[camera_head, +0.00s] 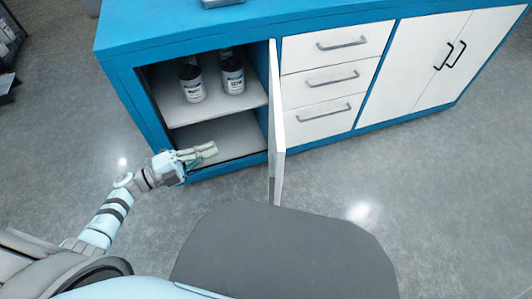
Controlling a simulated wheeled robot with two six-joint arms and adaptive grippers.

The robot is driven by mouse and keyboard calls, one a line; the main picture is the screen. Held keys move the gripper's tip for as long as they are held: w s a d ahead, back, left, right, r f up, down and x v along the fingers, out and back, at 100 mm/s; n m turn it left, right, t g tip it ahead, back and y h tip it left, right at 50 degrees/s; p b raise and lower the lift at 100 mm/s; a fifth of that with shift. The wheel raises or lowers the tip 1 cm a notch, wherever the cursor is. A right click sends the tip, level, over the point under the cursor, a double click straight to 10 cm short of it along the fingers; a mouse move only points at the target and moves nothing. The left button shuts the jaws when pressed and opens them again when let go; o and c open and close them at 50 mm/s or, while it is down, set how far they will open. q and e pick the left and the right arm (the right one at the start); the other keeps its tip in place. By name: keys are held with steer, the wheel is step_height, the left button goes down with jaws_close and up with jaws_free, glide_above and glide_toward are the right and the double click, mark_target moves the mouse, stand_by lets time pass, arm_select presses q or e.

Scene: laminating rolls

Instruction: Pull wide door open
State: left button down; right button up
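The wide door (276,125) of the blue cabinet (125,55) stands open, swung out toward me and seen almost edge-on, with its hinge side at the right of the opening. My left gripper (208,150) is at the lower part of the open compartment, left of the door and apart from it. Its fingers look close together, but their gap is too small to judge. I see nothing held in it. My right gripper is not in view. The door's handle is not visible from here.
Inside the compartment, two dark bottles (191,80) (232,73) with labels stand on the shelf (205,108). To the right are three white drawers (335,48) and a closed white double door (420,55) with dark handles. The grey floor (430,210) in front is clear.

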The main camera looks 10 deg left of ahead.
arm_select(q)
steer(key=s+d+r+m+g+h, duration=0.3)
steer(key=s+r+m+g, duration=0.15)
steer(key=m+g, duration=0.3)
steer(key=x, duration=1.2)
steer(key=shift+d+f, duration=0.2)
steer(key=shift+d, duration=0.2)
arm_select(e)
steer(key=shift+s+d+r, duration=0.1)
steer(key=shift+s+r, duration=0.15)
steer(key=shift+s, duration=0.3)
arm_select(q)
steer(key=shift+m, duration=0.25)
steer(key=shift+w+d+t, duration=0.1)
steer(key=shift+t, duration=0.15)
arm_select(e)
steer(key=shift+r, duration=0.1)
